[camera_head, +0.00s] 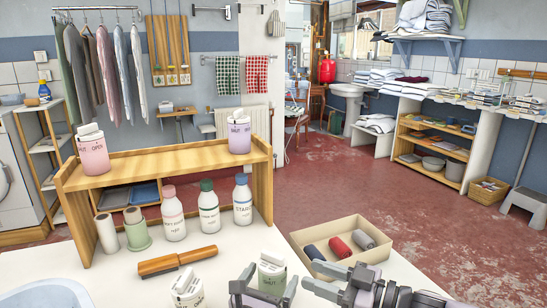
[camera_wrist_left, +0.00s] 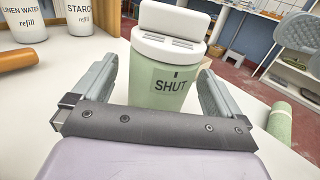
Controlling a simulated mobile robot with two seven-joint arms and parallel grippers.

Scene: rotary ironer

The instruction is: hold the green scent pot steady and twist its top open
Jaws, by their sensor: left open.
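The green scent pot (camera_head: 271,272) stands upright on the white worktop, with a white slotted top; it also shows in the left wrist view (camera_wrist_left: 168,85), where SHUT on its body faces the camera. My left gripper (camera_head: 262,287) is open, its fingers on either side of the pot; in the left wrist view a gap shows beside the pot. My right gripper (camera_head: 310,274) is to the right of the pot, its fingers apart and pointing toward it, with nothing seen between them.
Another pale pot (camera_head: 187,290) stands left of my left gripper, near a wooden-handled tool (camera_head: 178,262). Several white bottles (camera_head: 209,208) stand behind. A cardboard box (camera_head: 352,226) with rolls lies behind my right gripper. A wooden shelf (camera_head: 165,160) carries pink and lilac pots.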

